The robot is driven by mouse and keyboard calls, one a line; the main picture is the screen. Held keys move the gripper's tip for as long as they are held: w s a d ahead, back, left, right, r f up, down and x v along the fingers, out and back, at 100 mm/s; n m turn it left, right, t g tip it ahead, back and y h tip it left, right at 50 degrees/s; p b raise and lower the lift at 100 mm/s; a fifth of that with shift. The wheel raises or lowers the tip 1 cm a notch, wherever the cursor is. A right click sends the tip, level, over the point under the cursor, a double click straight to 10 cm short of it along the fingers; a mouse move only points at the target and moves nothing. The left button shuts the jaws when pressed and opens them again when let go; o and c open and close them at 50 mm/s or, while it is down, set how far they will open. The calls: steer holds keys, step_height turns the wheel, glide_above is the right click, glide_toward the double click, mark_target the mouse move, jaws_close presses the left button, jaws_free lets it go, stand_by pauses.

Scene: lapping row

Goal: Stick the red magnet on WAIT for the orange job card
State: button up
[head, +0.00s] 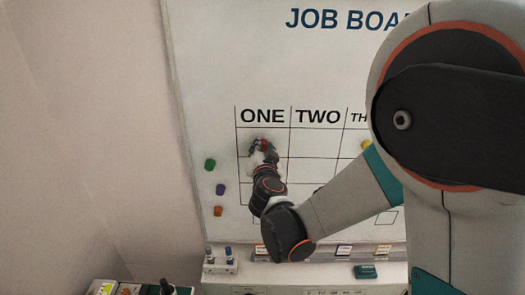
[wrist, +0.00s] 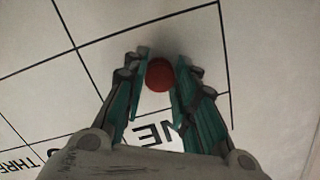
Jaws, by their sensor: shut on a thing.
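The red magnet (head: 264,146) is between the fingertips of my gripper (head: 262,149), in the top cell under ONE on the job board (head: 240,60). In the wrist view the round red magnet (wrist: 159,74) sits between the two teal fingers of my gripper (wrist: 160,80), against the white board face. My gripper is shut on it. I cannot tell whether the magnet touches the board. No WAIT label is legible.
Green (head: 210,164), purple (head: 220,189) and orange (head: 218,211) magnets are on the board's left margin. A yellow magnet (head: 366,145) is under the third column, partly behind my arm. A teal block (head: 365,271) lies below the ledge. My arm hides the board's right side.

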stand_by(0.3)
steer(key=o, duration=1.1)
